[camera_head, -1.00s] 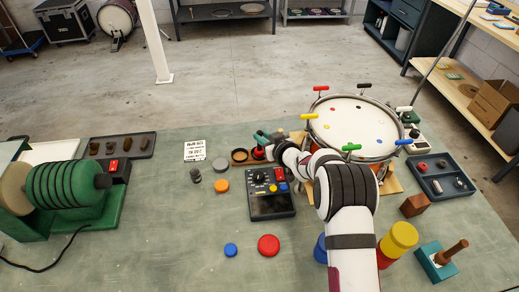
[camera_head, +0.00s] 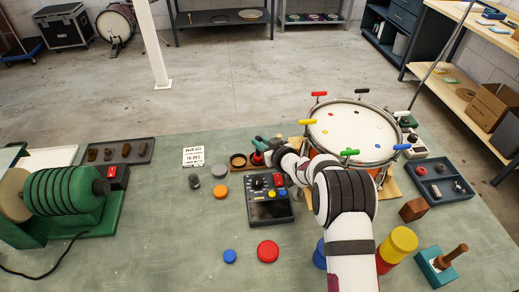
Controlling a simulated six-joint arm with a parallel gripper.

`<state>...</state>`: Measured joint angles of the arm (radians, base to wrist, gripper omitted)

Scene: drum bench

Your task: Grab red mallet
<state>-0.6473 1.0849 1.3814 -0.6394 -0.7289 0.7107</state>
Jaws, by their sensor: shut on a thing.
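A small red piece (camera_head: 257,158), which seems to be the red mallet, stands at the right end of a wooden holder (camera_head: 238,160) in the middle of the bench.
The drum (camera_head: 354,132) with coloured handles around its rim stands right of my gripper. A control box (camera_head: 270,212) with buttons is just in front. Grey and orange discs (camera_head: 221,192) lie to the left.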

